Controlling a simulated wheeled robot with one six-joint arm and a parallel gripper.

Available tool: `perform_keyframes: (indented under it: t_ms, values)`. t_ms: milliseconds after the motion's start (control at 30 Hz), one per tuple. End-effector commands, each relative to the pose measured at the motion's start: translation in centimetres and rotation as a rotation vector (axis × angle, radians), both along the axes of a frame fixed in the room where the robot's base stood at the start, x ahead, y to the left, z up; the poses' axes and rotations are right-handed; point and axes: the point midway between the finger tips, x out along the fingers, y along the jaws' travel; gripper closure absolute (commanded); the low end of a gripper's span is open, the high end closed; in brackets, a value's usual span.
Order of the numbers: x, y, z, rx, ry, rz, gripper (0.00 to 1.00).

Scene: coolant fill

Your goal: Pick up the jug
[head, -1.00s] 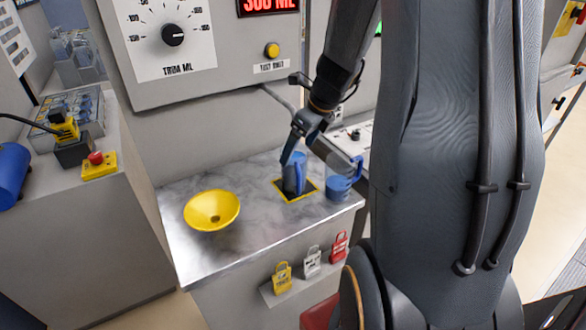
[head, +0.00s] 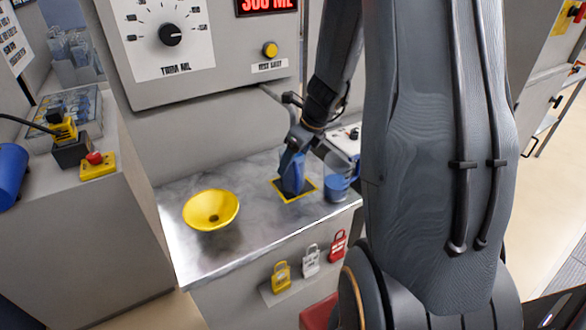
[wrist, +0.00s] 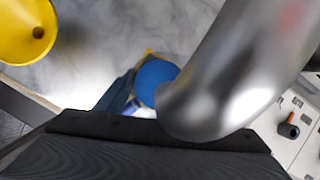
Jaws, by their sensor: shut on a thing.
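I cannot tell whether the jug's base touches the counter. In the wrist view, a round blue part (wrist: 152,78), likely the jug, shows between a dark finger and a large shiny metal pipe in the foreground.
A clear jug with blue liquid (head: 337,189) stands close on the right. A yellow funnel (head: 211,209) sits on the counter at left. Tags and padlocks (head: 311,260) hang on the counter's front. A grey dial panel (head: 215,50) rises behind.

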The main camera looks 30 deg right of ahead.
Motion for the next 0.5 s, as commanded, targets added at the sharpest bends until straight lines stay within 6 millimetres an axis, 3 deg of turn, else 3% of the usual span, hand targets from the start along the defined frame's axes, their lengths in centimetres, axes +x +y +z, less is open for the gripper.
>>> perform_keyframes:
  t_ms: [100, 500]
  values:
    - [0.05, -0.02, 0.08, 0.000, -0.001, 0.000, 0.84]
    - [0.01, 0.01, 0.64, -0.001, -0.001, 0.001, 0.85]
